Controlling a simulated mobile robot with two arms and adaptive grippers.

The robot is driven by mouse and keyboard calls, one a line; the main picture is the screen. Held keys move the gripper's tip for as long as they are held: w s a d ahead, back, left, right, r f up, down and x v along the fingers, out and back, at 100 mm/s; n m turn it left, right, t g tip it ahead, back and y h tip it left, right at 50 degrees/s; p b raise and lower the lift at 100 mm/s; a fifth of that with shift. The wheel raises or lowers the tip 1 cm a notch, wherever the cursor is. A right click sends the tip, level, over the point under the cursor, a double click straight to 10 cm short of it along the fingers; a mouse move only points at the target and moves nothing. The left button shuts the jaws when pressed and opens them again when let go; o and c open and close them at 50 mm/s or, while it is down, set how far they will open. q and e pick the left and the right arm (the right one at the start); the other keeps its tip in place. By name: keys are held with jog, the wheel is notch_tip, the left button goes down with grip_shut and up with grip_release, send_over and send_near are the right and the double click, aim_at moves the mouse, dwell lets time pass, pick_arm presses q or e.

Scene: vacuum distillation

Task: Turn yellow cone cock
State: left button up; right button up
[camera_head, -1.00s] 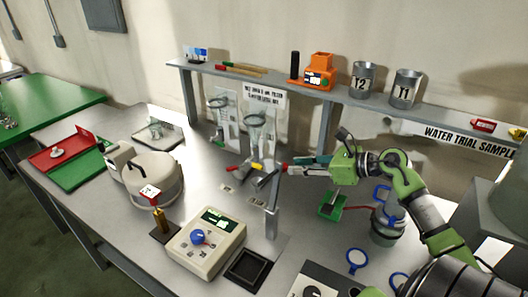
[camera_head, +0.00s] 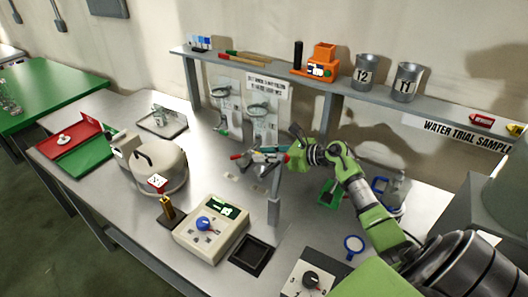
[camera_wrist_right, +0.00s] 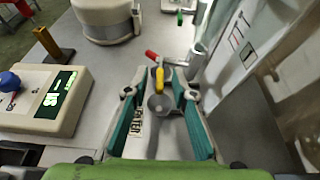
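The yellow cone cock (camera_wrist_right: 160,80) is a small yellow handle above a round grey metal fitting in the right wrist view. My right gripper (camera_wrist_right: 158,93) is open, with its teal fingers on either side of the yellow handle and gaps on both sides. In the head view, my right gripper (camera_head: 262,156) reaches left to the pipework; I cannot clearly make out the yellow handle there. A similar red handle (camera_wrist_right: 152,55) lies just beyond the yellow one and also shows in the head view (camera_head: 236,157). My left gripper is not in view.
A grey post (camera_head: 274,205) stands close in front of the gripper. Glassware (camera_head: 258,108) stands behind it under the shelf (camera_head: 342,91). A meter with a blue knob (camera_head: 211,233) and a round white device (camera_head: 158,166) are to the left.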

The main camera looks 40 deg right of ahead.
aim_at(253, 151)
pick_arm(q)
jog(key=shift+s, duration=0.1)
pick_arm(e)
jog(key=shift+w+f, duration=0.1)
jog(key=shift+w, duration=0.05)
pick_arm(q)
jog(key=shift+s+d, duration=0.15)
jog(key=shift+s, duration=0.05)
pick_arm(e)
grip_shut()
